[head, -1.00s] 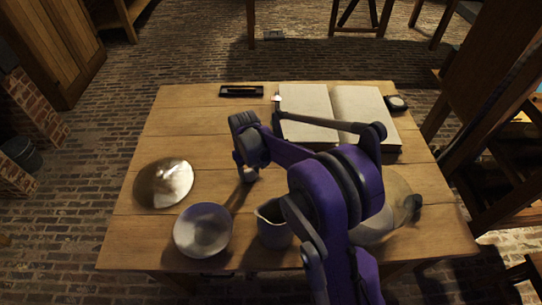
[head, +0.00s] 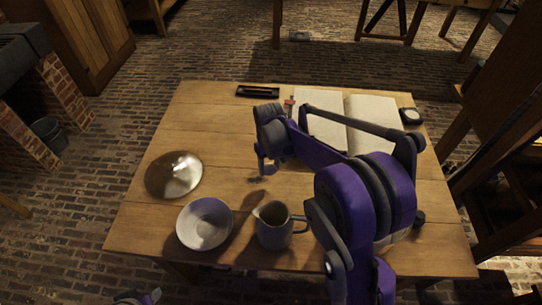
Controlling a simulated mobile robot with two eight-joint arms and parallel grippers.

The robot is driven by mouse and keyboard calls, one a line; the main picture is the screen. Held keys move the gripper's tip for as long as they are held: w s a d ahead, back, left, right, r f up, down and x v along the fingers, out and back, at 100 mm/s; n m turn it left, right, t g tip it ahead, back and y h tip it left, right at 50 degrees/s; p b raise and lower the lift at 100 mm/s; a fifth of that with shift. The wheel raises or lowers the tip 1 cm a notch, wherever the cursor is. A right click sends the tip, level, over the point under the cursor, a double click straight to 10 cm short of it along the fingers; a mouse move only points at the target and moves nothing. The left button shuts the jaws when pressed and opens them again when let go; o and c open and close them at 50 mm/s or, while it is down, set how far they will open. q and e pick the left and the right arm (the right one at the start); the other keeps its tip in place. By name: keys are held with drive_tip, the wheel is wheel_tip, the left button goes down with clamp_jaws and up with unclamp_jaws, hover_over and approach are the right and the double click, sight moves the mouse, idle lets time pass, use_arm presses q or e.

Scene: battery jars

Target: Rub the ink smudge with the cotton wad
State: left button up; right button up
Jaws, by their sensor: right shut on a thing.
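My right gripper (head: 265,168) hangs over the middle left of the wooden table (head: 215,125), fingers pointing down. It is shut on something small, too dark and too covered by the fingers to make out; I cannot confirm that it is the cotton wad. A small dark patch (head: 256,180) lies on the wood just below the fingertips. I cannot tell whether it is the ink smudge or a shadow, nor whether the held thing touches the table.
A shiny round dish (head: 174,175) and a pale bowl (head: 205,223) stand left. A jug (head: 273,229) stands at the front, close to my right arm. An open book (head: 371,109), a dark pen tray (head: 258,91) and a small round object (head: 411,115) line the back. The left middle is clear.

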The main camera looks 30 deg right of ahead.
drive_tip(key=shift+r+p, duration=0.85)
drive_tip(key=shift+r, duration=0.8)
drive_tip(key=shift+a, duration=0.15)
